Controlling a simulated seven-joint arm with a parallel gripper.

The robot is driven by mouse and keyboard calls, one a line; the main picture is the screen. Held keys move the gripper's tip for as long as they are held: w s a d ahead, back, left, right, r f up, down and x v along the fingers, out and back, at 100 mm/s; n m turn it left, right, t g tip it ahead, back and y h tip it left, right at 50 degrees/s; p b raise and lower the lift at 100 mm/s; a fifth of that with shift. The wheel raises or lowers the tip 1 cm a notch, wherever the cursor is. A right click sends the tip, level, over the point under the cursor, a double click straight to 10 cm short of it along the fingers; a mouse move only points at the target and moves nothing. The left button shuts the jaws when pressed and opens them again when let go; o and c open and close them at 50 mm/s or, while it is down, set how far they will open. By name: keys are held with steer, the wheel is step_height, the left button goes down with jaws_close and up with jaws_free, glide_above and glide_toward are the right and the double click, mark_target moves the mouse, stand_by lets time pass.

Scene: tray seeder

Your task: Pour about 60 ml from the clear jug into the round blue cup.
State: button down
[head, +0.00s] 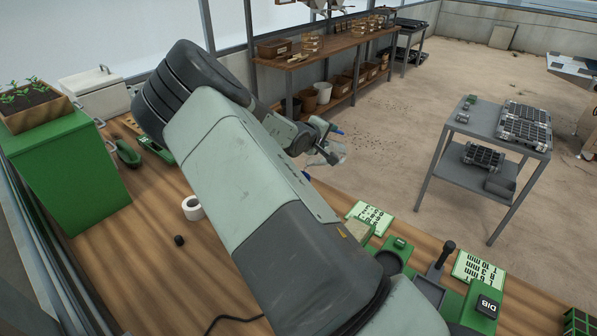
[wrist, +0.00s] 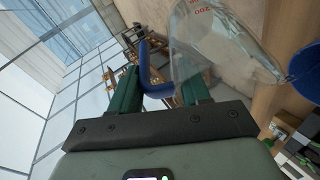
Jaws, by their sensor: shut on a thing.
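My gripper (wrist: 160,82) is shut on the blue handle (wrist: 152,66) of the clear jug (wrist: 215,45). The jug is held up off the bench and looks tilted, with printed marks on its wall. In the head view the jug (head: 330,153) shows small beyond my arm. The round blue cup (wrist: 306,72) is cut by the right edge of the wrist view, close to the jug's lower right end. In the head view only a sliver of the cup (head: 307,179) shows beside my arm. I cannot make out the liquid level or any stream.
My arm hides much of the wooden bench (head: 110,270). A white roll (head: 192,208) and a small black knob (head: 179,240) lie left of it. A green seeder station (head: 395,260) and printed cards (head: 370,215) are at right. A green cabinet (head: 70,170) stands far left.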

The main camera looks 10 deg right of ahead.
mark_target(332, 141)
steer(key=shift+s+a+r+t+h+b, duration=0.15)
steer(key=shift+a+r+t+h+b, duration=0.2)
steer(key=shift+b, duration=1.55)
steer(key=shift+r, duration=0.1)
stand_by(0.3)
steer(key=d+f+g+y, duration=0.1)
steer(key=w+d+f+g+y, duration=0.1)
steer(key=f+y, duration=0.1)
steer(key=shift+w+d+m, duration=0.1)
steer(key=shift+d+m, duration=0.15)
steer(key=shift+m, duration=0.05)
steer(key=shift+w+d+f+g+y+p, duration=0.1)
steer(key=shift+d+f+g+y+p, duration=0.1)
steer(key=shift+f+g+y+p, duration=0.25)
stand_by(1.4)
